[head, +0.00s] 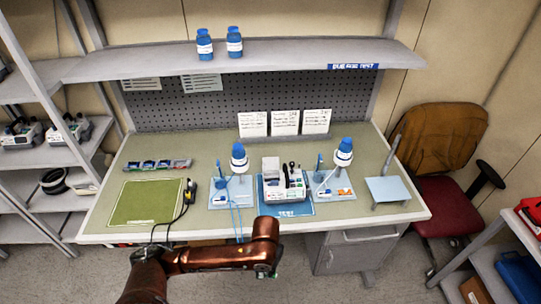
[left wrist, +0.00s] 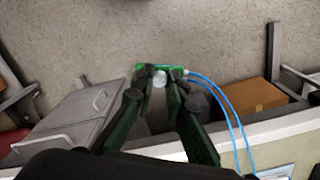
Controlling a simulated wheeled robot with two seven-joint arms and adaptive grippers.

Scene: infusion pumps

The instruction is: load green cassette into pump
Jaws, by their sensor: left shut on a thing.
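My left gripper (left wrist: 160,80) is shut on the green cassette (left wrist: 176,70), which lies across the fingertips with a round clear part near it. Blue tubing (left wrist: 226,100) runs from the cassette's right end. In the head view the left gripper (head: 266,271) hangs in front of the table's front edge, and the cassette is mostly hidden there. The white pump (head: 284,194) stands on a blue mat (head: 270,208) at the table's front middle, behind and apart from the gripper. My right gripper is in neither view.
Several small cassettes (head: 158,164) lie in a row at the left. A green mat (head: 145,202) and a dark handheld device (head: 190,190) are at the front left. A chair (head: 440,180) stands at the right.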

